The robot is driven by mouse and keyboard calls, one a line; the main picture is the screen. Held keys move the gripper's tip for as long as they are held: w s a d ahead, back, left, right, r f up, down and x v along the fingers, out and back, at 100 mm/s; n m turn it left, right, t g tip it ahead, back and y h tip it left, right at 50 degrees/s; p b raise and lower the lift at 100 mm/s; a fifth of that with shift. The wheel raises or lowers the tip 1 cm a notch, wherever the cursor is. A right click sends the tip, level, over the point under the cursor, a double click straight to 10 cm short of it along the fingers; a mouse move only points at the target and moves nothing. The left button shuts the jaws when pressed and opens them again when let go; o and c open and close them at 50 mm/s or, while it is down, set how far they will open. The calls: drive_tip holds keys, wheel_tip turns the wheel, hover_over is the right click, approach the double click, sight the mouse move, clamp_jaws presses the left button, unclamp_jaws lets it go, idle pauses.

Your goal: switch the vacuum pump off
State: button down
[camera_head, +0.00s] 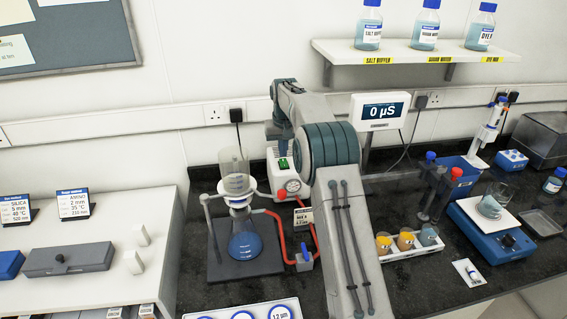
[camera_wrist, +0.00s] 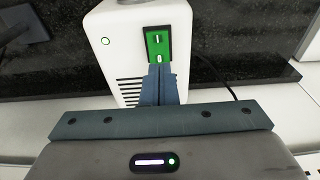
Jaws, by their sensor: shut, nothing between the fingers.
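In the wrist view the pump (camera_wrist: 122,50) fills the upper middle, and the lit green switch (camera_wrist: 158,43) sits in a dark frame. My gripper (camera_wrist: 161,68) is shut and empty. Its fingertips overlap the lower edge of the switch in the wrist view; I cannot tell whether they touch it.
A filter flask (camera_head: 245,244) on a stand is left of the pump, with red tubing (camera_head: 281,230) running between. A bottle shelf (camera_head: 415,52) hangs above. A vial rack (camera_head: 412,252) stands at the front right.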

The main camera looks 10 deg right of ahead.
sight(283, 160)
drive_tip(key=shift+f+b, duration=0.55)
drive_tip(key=shift+f, duration=0.45)
idle(0.5)
wheel_tip(283, 160, up, 7)
drive_tip(key=p, duration=0.6)
idle(0.4)
